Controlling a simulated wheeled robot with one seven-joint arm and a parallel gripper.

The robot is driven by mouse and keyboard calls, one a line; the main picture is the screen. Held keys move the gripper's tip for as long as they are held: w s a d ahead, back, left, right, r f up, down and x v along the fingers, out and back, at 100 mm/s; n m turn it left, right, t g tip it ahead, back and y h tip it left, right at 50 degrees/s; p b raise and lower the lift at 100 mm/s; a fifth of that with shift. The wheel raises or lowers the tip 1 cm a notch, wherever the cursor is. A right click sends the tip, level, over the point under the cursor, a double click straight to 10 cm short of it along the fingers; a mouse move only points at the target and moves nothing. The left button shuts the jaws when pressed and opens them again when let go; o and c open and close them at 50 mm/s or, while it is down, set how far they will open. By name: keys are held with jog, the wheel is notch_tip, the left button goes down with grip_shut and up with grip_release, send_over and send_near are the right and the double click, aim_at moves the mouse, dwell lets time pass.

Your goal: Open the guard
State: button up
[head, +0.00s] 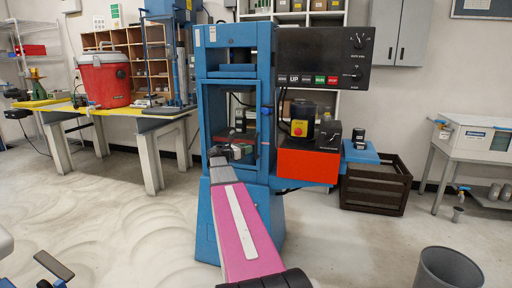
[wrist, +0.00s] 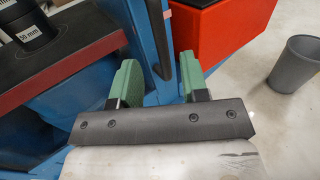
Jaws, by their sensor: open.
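The blue press (head: 235,35) stands in front of me, its work opening facing me. My gripper (wrist: 158,62), with green finger pads, is open and empty. In the wrist view its fingers point towards the bar, one on each side of it; I cannot tell whether they touch it. In the head view my gripper (head: 235,150) is in front of the lower part of the opening.
A black control panel (head: 322,57) and a red box (head: 306,166) project at the press's right. A black cylinder (wrist: 22,24) stands on a dark, red-edged plate (wrist: 75,45). A grey bin (head: 447,268) stands on the floor at right.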

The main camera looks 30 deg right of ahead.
aim_at(256, 156)
jog(key=d, duration=0.4)
jog(key=w+d, duration=0.1)
jog(key=d, duration=0.2)
jog(key=shift+s, duration=0.1)
jog(key=shift+c, duration=0.3)
jog(key=shift+a, duration=0.15)
grip_shut()
